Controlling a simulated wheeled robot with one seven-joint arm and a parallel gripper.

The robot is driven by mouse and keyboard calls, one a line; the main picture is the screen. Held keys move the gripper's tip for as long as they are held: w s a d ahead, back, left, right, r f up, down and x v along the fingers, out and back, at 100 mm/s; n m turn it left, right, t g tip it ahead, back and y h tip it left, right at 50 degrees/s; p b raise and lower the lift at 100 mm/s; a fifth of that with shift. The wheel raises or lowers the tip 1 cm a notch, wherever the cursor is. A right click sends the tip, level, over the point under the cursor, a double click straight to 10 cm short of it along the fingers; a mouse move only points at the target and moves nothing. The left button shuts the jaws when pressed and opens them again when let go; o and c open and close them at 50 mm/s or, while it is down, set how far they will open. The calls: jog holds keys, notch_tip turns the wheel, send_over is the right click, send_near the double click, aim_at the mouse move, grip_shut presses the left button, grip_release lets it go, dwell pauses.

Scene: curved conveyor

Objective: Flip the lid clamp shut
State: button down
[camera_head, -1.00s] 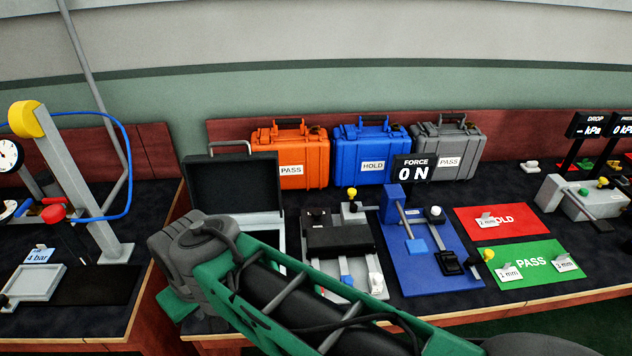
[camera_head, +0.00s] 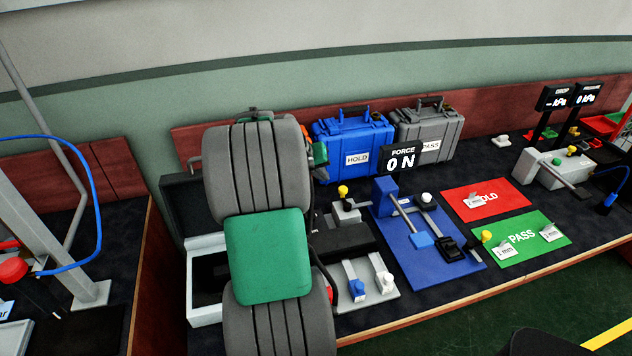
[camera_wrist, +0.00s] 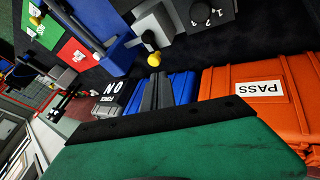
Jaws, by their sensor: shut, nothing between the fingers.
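A grey fixture (camera_head: 386,297) with a black block (camera_head: 350,240) stands left of the blue force station. At its back a grey clamp block (camera_head: 346,213) carries a yellow knob (camera_head: 343,191), which stands up. I take this for the lid clamp, but cannot be sure. The knob also shows in the wrist view (camera_wrist: 154,60). Blue-tipped and white-tipped levers are at the fixture's front. My gripper (camera_wrist: 158,78) is shut and empty; its dark fingers appear just below the knob in the wrist view, apparently apart from it. In the head view my arm hides the fingers and the fixture's left part.
Blue (camera_head: 355,143) and grey (camera_head: 428,128) cases stand behind; an orange case (camera_wrist: 258,88) shows in the wrist view. The force station (camera_head: 430,245) and display (camera_head: 401,160) stand right of the fixture. An open black-lidded case (camera_head: 205,275) is on the left, partly behind my arm.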

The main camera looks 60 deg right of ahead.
jog(key=w+p+x, duration=0.1)
jog(key=x, duration=0.8)
jog(key=shift+s+f, duration=0.15)
jog(key=shift+f, duration=0.3)
